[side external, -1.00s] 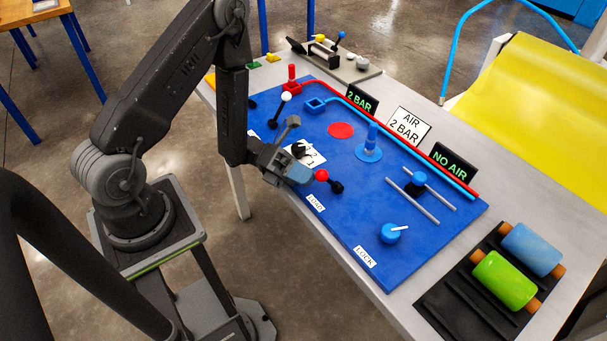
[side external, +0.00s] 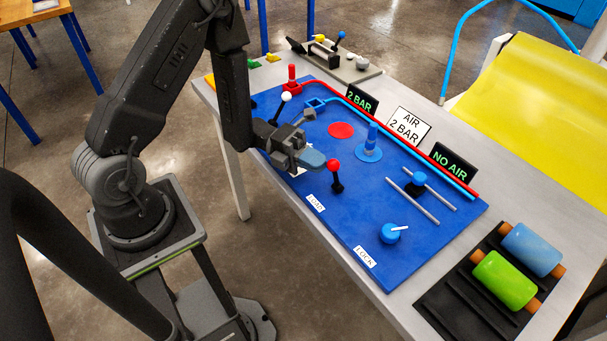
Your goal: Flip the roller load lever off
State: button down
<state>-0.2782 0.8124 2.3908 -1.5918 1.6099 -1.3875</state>
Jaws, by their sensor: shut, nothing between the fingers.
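The roller load lever is the short black lever with a red ball (side external: 333,166), standing on the blue panel (side external: 345,225) behind the label that seems to read LOAD (side external: 315,202). It stands nearly upright, its ball leaning slightly left over its black base. My gripper (side external: 314,160) is shut and empty, low over the panel, just left of the red ball. Its blue fingertips reach to the ball or very close to it; I cannot tell whether they touch.
A lever with a white ball (side external: 286,96) stands behind my gripper. A blue knob (side external: 390,233) is by the LOCK label (side external: 364,257).

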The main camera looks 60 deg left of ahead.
jog(key=shift+w+d+r+n+g+y, duration=0.15)
jog(key=shift+w+n+g+y, duration=0.25)
jog(key=shift+w+n, duration=1.3)
jog(key=shift+w+a+r+n+g+y, duration=0.15)
jog(key=shift+w+n+y, duration=0.35)
jog(key=shift+w+n, duration=1.15)
jog(key=shift+w+d+m, duration=0.1)
jog(key=shift+w+m, duration=0.15)
jog(key=shift+w, duration=0.05)
jog(key=v, duration=0.4)
jog(key=s+r+v, duration=0.1)
jog(key=v, duration=0.3)
jog(key=r+v, duration=0.1)
jog(key=v, duration=0.4)
jog(key=shift+s+d, duration=0.35)
jog(key=shift+d, duration=0.05)
